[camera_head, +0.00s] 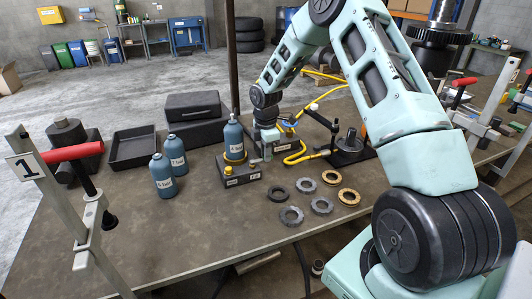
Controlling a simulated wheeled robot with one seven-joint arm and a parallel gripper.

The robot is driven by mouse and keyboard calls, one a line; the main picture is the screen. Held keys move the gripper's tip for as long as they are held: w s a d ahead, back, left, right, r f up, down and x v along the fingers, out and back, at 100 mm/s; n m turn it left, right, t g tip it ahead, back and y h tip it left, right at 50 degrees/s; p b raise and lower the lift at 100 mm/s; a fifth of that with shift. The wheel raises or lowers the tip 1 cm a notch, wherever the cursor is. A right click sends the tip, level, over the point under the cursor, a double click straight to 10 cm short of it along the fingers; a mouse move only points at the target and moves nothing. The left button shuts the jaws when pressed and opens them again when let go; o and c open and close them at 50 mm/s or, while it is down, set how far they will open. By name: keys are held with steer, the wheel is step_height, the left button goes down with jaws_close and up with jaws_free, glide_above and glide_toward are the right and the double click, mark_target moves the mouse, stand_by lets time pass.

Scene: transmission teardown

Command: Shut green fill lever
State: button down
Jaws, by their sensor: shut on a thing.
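A blue bottle (233,138) stands upright on a dark filling block (243,180), with a yellow ring around its base and a yellow knob (228,170) at the block's left side. My gripper (267,154) points down at the right side of this block, just right of the bottle. Its jaws are shut at the block, at the place of the green fill lever. The lever itself is hidden by the fingers or too small to make out, so its angle cannot be told.
Two more blue bottles (162,175) (176,154) stand to the left. Several rings and gears (291,215) lie in front. A black tray (133,147) and black cases (193,105) are behind. A yellow hose (305,155) and black stand (350,145) are close on the right. A red-handled clamp (75,152) is at left.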

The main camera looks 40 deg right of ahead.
steer(key=c, duration=1.4)
jaws_free()
step_height(320, 180, up, 18)
steer(key=b, duration=0.4)
steer(key=shift+f, duration=0.25)
